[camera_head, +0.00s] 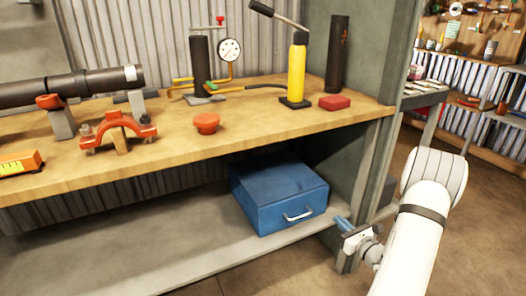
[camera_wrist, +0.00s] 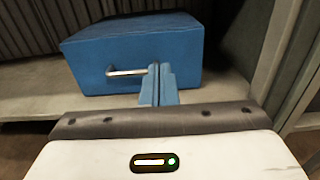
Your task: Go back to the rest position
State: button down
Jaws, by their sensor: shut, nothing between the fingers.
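My gripper (camera_head: 343,224) is at the right of the head view, below the bench top and just right of the blue case. Its blue fingers are together with nothing between them. In the wrist view the shut fingers (camera_wrist: 156,84) point at the front of the blue case (camera_wrist: 130,52), just right of its silver handle (camera_wrist: 127,71). I cannot tell how wide the gap to the case is. The case also shows in the head view (camera_head: 270,190), closed, on the lower shelf.
The wooden bench top (camera_head: 250,133) overhangs the lower shelf (camera_head: 150,255). A grey upright panel (camera_head: 350,170) stands by my gripper. On the bench are a yellow pump (camera_head: 298,75), a red block (camera_head: 335,102), a red cap (camera_head: 207,123) and a pipe (camera_head: 50,90). Floor is open at right.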

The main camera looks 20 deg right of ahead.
jog(key=a+r+n+g+y+p, duration=0.6)
jog(key=a+r+n+y+p, duration=0.25)
jog(key=a+r, duration=0.75)
jog(key=s+a+r+n+g+p, duration=0.65)
jog(key=a+r+n, duration=0.25)
jog(key=a+r, duration=0.2)
jog(key=s+a+r+n+g+h+p, duration=0.4)
jog(key=s+r+n+g+h+p, duration=0.15)
jog(key=s+r+n+p, duration=0.5)
jog(key=s+d+r+n+t+h+p, duration=0.3)
jog(key=s+r+n+h+p, duration=0.2)
jog(key=r, duration=0.6)
jog(key=shift+s+n+h, duration=0.3)
jog(key=shift+n+h, duration=0.1)
jog(key=shift+h, duration=0.3)
jog(key=shift+d, duration=0.1)
